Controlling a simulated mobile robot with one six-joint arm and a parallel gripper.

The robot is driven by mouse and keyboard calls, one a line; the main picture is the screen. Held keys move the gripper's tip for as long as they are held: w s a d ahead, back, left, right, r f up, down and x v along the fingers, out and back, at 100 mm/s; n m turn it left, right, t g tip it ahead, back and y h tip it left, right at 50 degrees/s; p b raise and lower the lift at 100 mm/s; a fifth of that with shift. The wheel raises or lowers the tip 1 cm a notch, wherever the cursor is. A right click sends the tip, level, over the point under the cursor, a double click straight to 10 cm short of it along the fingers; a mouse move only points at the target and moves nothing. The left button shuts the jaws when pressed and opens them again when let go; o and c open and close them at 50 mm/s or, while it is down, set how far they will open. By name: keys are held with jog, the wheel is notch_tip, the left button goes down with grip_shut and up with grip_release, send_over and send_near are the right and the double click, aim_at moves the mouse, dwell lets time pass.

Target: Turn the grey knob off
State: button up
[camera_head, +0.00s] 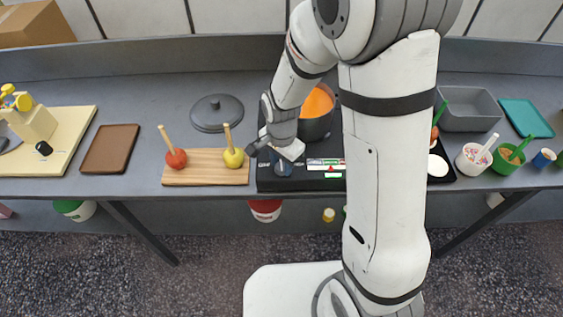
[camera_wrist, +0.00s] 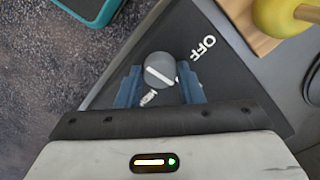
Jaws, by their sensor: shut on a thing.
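The grey knob (camera_wrist: 160,70) is round with a white pointer line, and it sits on a dark panel marked OFF and HIGH in the wrist view. The OFF mark lies to the upper right of the knob, and the HIGH mark lies just below it. The white line slants from upper left to lower right and does not point straight at OFF. My gripper (camera_wrist: 160,88) has its blue fingers on both sides of the knob, shut on it. In the head view my gripper (camera_head: 284,166) is at the front left of the black cooker (camera_head: 265,182), and it hides the knob.
A pot of orange liquid (camera_head: 318,102) stands on the cooker behind my gripper. A wooden board (camera_head: 205,180) with a red and a yellow apple on sticks lies just left. A dark lid (camera_head: 217,112) lies behind the board. Cups (camera_head: 472,160) stand at the right.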

aim_at(282, 166)
jog(key=n+b, duration=0.3)
jog(key=n, duration=0.3)
jog(key=shift+n, duration=0.3)
jog(key=n+b, duration=0.2)
jog(key=n, duration=0.4)
jog(key=shift+n, duration=0.4)
jog(key=o, duration=1)
jog(key=shift+c, duration=0.2)
jog(key=shift+r, duration=0.1)
jog(key=shift+r, duration=3.85)
